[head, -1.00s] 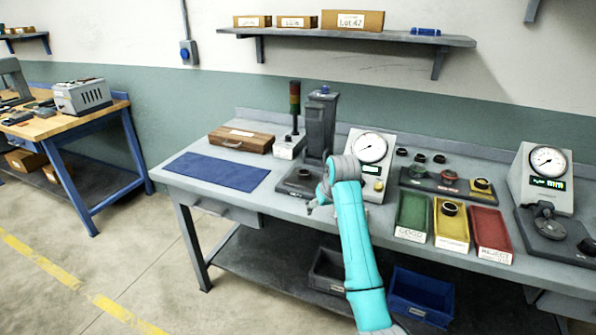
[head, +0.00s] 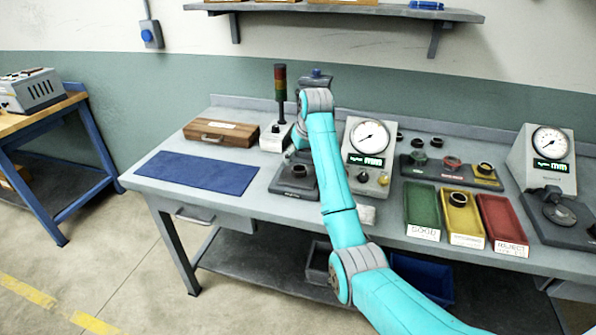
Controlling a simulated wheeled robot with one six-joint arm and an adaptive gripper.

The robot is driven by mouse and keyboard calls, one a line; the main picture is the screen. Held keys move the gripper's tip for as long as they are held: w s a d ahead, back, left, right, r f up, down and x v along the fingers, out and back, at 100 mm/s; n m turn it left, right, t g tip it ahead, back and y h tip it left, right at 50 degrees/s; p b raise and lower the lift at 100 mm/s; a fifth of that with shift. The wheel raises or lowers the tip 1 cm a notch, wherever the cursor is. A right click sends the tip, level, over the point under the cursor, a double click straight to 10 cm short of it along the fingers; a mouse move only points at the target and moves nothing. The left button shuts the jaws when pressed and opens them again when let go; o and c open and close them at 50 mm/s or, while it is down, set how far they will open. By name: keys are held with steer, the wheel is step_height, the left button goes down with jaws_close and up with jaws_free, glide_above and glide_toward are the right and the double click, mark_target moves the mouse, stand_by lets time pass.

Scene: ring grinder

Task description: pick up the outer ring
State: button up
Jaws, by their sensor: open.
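Several dark rings are in view, and I cannot tell which is the outer ring. One ring (head: 298,171) sits on the base of the press-like machine (head: 283,184). Another ring (head: 459,199) lies in the yellow tray (head: 456,226). More stand on a dark rack (head: 428,174) with green, red and yellow spots, and a few lie loose behind it. My gripper (head: 299,148) is open, small and partly hidden by my wrist. It is in front of the machine's column, above the ring on its base, with no ring visible in it.
A green tray (head: 421,205) and a red tray (head: 504,218) flank the yellow one. Dial gauges (head: 369,143) stand at the middle and right (head: 546,150). A signal tower (head: 281,98), wooden case (head: 221,134) and flat blue mat (head: 196,172) are on the left.

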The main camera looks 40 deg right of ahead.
mark_target(300, 167)
steer(key=shift+d+x, duration=0.15)
steer(key=shift+x, duration=1.4)
steer(key=shift+d+x, duration=0.15)
steer(key=shift+x, duration=1.45)
steer(key=shift+s, duration=0.2)
steer(key=c, duration=1.4)
